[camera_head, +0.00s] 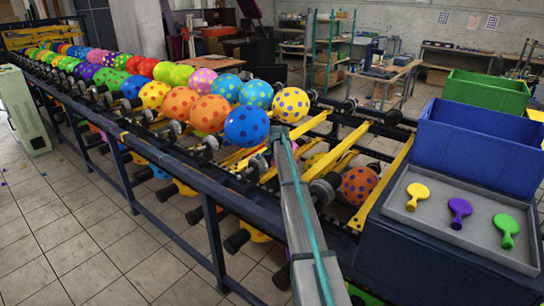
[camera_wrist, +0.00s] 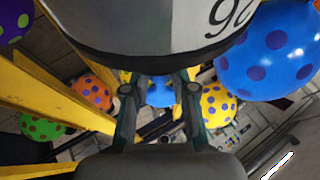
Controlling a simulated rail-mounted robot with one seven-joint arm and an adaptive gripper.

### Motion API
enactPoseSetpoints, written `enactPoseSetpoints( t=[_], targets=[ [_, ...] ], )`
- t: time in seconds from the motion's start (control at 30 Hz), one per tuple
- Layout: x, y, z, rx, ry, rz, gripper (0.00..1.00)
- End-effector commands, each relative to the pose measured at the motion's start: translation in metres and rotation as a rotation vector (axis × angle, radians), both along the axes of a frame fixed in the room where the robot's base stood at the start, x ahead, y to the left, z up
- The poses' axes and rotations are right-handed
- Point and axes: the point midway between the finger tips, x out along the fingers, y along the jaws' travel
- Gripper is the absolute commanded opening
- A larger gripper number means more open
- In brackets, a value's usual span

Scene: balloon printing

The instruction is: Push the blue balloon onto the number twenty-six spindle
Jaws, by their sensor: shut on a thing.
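My gripper (camera_wrist: 160,84) shows in the wrist view with its two fingers on either side of a small blue patch, which I take as the blue balloon (camera_wrist: 160,95). The fingertips lie close under the black rim of a pale cylinder marked 26, the number twenty-six spindle (camera_wrist: 150,25). The spindle's number appears upside down. The balloon's neck and any contact with the spindle are hidden. In the head view my gripper (camera_head: 279,133) is at the far end of my arm, beside the front of the balloon row, and its grip is too small to make out.
Inflated dotted balloons (camera_head: 210,113) fill the conveyor, with a large blue one (camera_head: 247,127) close to my gripper. Yellow rails (camera_head: 340,152) lie to the right. A grey tray (camera_head: 480,235) holds yellow, purple and green balloons, beside a blue bin (camera_head: 480,150).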

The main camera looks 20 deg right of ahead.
Motion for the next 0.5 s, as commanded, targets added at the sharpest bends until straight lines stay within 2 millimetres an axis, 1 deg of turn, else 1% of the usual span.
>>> enactPoseSetpoints(
  t=[0.5],
  targets=[
    [-0.0029,0.0052,0.0000,0.000,0.000,0.000,0.14]
  ],
)
